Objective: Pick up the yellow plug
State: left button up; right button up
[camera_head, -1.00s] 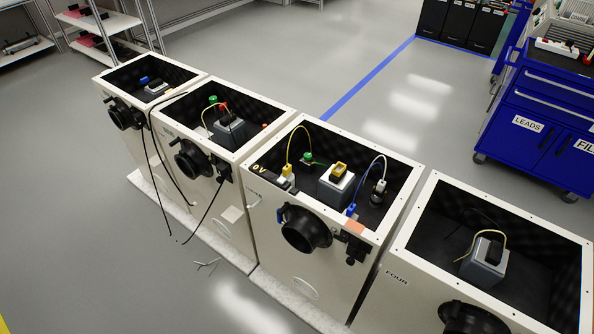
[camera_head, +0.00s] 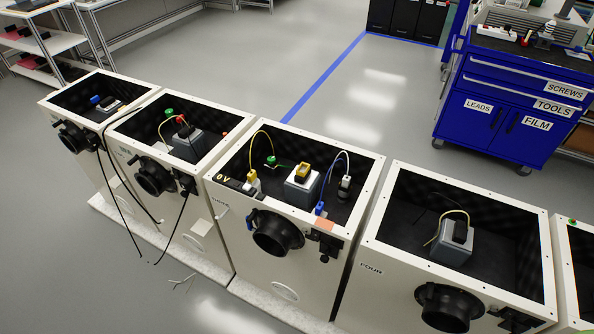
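In the head view, a yellow plug (camera_head: 252,176) with a yellow cable stands at the left inside the open third cabinet (camera_head: 361,194). The cable arches up and over from it. A second yellow piece (camera_head: 303,171) sits on top of a grey block (camera_head: 300,190) in the middle of the same cabinet. I cannot tell for sure which one the task names. Neither of my grippers shows in the view.
A green plug (camera_head: 271,161) and a blue plug (camera_head: 320,208) are in the same cabinet. Cabinet four (camera_head: 371,241) stands to the right, with a grey block (camera_head: 453,240) inside. A blue tool cart (camera_head: 477,122) stands at the back right. Floor behind the cabinets is open.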

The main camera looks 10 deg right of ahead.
aim_at(251, 176)
jog(key=i+j+z, duration=0.15)
jog(key=z, duration=0.15)
jog(key=j+z, duration=0.3)
jog(key=i+j+z, duration=0.25)
jog(key=j, duration=0.15)
jog(key=k, duration=0.1)
